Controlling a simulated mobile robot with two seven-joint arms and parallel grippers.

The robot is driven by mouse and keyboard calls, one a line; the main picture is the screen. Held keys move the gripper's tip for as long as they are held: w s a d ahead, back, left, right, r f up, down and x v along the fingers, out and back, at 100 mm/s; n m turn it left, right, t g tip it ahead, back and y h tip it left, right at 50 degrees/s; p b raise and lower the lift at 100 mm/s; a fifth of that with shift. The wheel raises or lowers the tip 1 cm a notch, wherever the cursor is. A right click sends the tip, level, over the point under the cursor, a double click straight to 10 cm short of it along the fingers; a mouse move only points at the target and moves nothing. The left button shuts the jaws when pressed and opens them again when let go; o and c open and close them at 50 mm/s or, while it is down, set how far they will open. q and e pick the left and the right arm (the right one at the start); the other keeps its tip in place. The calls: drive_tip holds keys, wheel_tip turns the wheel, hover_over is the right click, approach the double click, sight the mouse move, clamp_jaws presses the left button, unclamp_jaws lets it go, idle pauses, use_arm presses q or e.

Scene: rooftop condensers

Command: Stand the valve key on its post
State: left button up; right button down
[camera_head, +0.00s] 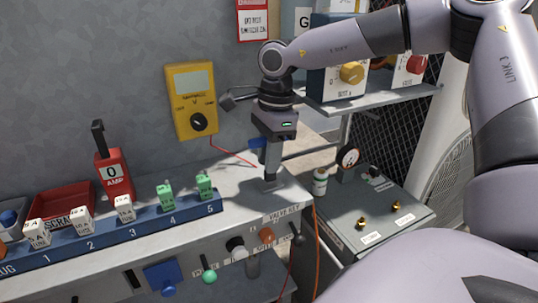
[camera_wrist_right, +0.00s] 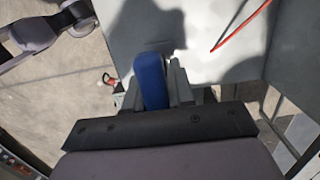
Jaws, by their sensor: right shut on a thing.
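The valve key shows as a blue handle (camera_head: 257,142) at my right gripper (camera_head: 271,164) in the head view. In the wrist view, the blue handle (camera_wrist_right: 152,82) lies between the grey fingers. The right gripper points down over the right end of the bench top and is shut on the key. The lower part of the key is hidden by the fingers, so I cannot tell whether it touches the bench. A "VALVE KEY" label (camera_head: 281,215) is on the bench's front edge below. I cannot make out the post clearly. My left gripper is out of view.
A blue numbered rack (camera_head: 140,225) with white and green blocks runs along the bench, left of the gripper. A yellow meter (camera_head: 191,100) hangs on the wall, its red lead (camera_head: 232,153) reaching toward the gripper.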

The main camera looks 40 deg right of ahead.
drive_tip(key=shift+f+b, duration=0.45)
drive_tip(key=shift+b, duration=0.05)
idle(0.3)
drive_tip(key=c, duration=0.9)
unclamp_jaws()
drive_tip(key=shift+r, duration=0.1)
drive_tip(key=r, duration=0.4)
drive_tip(key=r+p, duration=0.1)
drive_tip(key=r, duration=0.2)
drive_tip(key=shift+s+d, duration=0.1)
drive_tip(key=shift+d, duration=0.3)
drive_tip(key=shift+r, duration=0.1)
